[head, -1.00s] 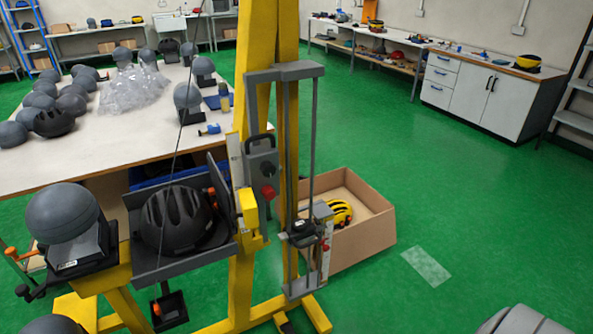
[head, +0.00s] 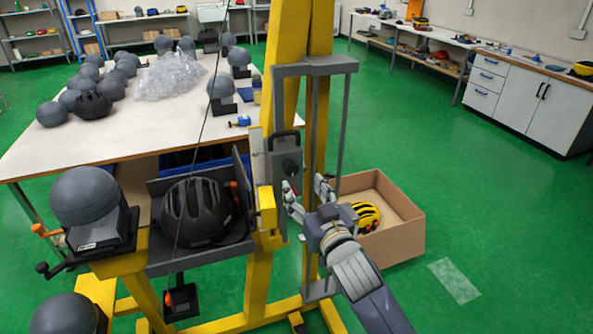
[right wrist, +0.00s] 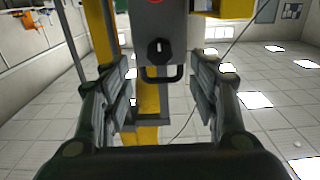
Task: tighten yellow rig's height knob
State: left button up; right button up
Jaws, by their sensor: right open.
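The yellow rig (head: 289,35) stands in the middle of the head view. A grey box (head: 283,152) with a black handle on top is fixed to its column. The box's black knob (right wrist: 158,50), with a pale mark, faces the right wrist camera, whose view is upside down. A red button sits beside it, cut off at the top edge. I cannot tell which knob sets the height. My right gripper (head: 306,190) is open and empty in front of the box. In the wrist view its fingers (right wrist: 162,85) are spread, apart from the knob. My left gripper is not in view.
A black helmet (head: 197,212) sits in a grey tray left of the column. A grey headform (head: 85,195) stands further left. Grey guide rods (head: 346,115) rise beside the gripper.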

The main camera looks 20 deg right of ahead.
aim_at(292, 171)
jog(key=w+p, duration=0.1)
jog(key=w, duration=0.7)
jog(key=shift+w+a, duration=0.1)
jog(key=shift+w, duration=0.05)
jog(key=shift+c, duration=0.2)
jog(key=c, duration=1.1)
